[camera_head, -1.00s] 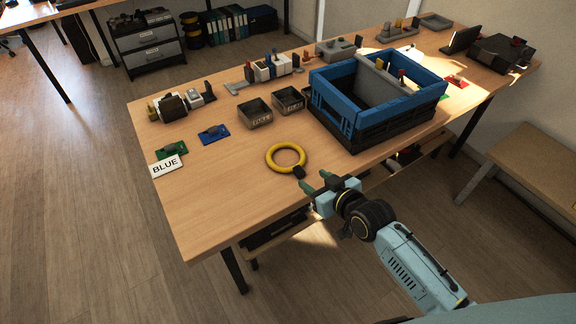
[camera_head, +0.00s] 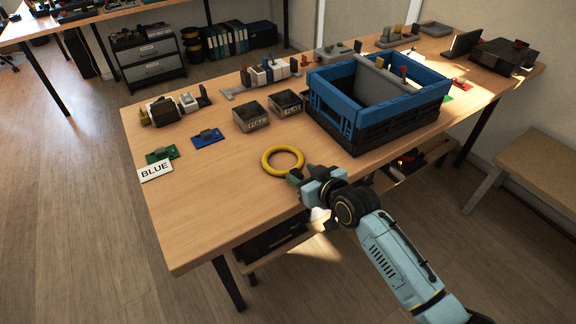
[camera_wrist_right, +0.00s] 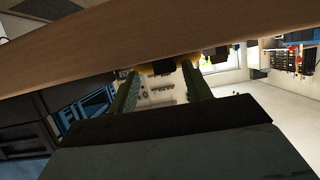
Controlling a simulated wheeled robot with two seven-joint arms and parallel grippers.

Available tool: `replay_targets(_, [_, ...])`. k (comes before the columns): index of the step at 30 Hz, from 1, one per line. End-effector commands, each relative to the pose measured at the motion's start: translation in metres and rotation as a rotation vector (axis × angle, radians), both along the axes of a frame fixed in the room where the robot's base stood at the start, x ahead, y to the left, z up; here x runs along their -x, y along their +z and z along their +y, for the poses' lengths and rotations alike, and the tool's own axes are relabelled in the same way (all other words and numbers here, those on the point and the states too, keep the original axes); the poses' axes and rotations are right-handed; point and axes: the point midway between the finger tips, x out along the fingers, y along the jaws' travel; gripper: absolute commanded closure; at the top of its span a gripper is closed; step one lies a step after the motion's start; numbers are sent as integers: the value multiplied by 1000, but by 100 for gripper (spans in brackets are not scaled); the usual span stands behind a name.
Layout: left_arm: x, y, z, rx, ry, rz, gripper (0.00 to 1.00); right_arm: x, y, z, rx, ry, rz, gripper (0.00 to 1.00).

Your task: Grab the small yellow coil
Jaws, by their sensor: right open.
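The small yellow coil (camera_head: 265,163) is a ring lying flat on the wooden table near its front edge. My right gripper (camera_head: 301,173) is at the coil's lower right side in the head view, with its fingers open. The fingers hide the coil's dark tie. In the right wrist view my right gripper (camera_wrist_right: 162,75) shows two green fingers apart, with a bit of the yellow coil (camera_wrist_right: 150,70) between and beyond the tips. I cannot tell whether they touch it. My left gripper is not in view.
A blue and black crate (camera_head: 335,98) stands right of the coil. Two small dark bins (camera_head: 251,125) sit behind it. A blue part (camera_head: 208,139), a green part (camera_head: 161,155) and a BLUE label (camera_head: 156,171) lie left. The table between coil and label is clear.

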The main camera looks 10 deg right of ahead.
Motion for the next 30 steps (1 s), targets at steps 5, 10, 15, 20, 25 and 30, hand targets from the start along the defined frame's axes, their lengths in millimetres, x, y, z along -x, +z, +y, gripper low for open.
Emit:
replay_targets(5, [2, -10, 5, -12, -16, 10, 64, -1, -10, 0, 0, 0, 1, 51])
replay_targets(10, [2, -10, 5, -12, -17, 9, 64, 0, -11, 0, 0, 0, 1, 65])
replay_targets(15, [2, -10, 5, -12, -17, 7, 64, 0, -11, 0, 0, 0, 1, 88])
replay_targets(20, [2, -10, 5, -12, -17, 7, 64, -1, -10, 0, 0, -1, -1, 100])
replay_targets(25, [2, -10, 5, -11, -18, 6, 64, -1, -10, 0, 0, -1, 0, 100])
replay_targets(30, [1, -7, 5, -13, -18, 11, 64, 0, -6, 0, 0, 0, 0, 100])
